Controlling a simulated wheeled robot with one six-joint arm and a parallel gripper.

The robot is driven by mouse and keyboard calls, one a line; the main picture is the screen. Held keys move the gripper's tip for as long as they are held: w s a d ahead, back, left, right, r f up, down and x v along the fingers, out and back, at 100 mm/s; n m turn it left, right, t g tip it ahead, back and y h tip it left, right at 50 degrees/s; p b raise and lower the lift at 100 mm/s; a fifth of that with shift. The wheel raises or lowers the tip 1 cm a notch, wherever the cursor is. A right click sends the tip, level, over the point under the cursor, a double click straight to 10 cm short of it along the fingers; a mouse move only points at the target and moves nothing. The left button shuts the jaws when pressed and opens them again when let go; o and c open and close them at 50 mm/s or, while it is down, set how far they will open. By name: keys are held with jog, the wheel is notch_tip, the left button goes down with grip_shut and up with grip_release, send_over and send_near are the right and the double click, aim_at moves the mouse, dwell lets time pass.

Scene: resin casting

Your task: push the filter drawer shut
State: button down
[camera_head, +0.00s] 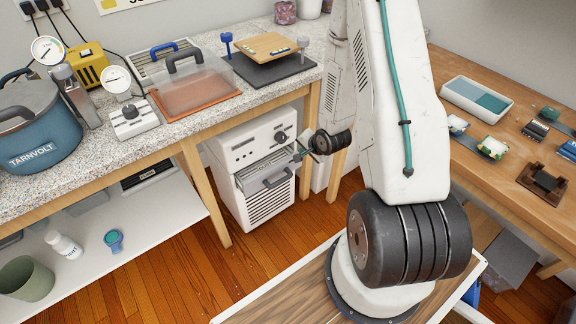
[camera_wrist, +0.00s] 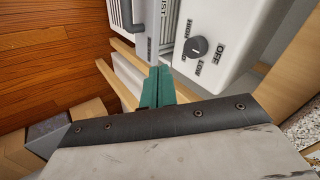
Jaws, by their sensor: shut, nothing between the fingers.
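The white filter unit (camera_head: 245,150) stands on the floor under the bench. Its drawer (camera_head: 262,178) sticks out from the front, with a dark grey handle (camera_head: 277,179). My gripper (camera_head: 299,154) is shut and empty, just above and to the right of the handle in the head view. Whether it touches the drawer cannot be told. In the wrist view the closed green fingers (camera_wrist: 158,88) point toward the unit's front (camera_wrist: 222,40), with the black knob (camera_wrist: 197,47) close to their right. The handle (camera_wrist: 131,17) is at the upper left, apart from the fingertips.
Wooden bench legs (camera_head: 206,192) stand left of the unit, and another leg (camera_head: 308,142) stands right of it. The granite bench top (camera_head: 170,131) overhangs the unit. A white lower shelf (camera_head: 150,232) lies to the left. The wooden floor (camera_head: 225,262) before the unit is clear.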

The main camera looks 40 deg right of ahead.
jog(key=s+f+m+t, duration=0.2)
jog(key=s+f+m, duration=0.1)
jog(key=f, duration=0.5)
send_near(283, 165)
notch_tip(283, 165, down, 3)
jog(key=w, duration=0.2)
jog(key=w+f, duration=0.1)
jog(key=shift+w+d+y, duration=0.25)
jog(key=shift+d+y, duration=0.1)
jog(key=shift+y, duration=0.05)
jog(key=shift+w, duration=0.5)
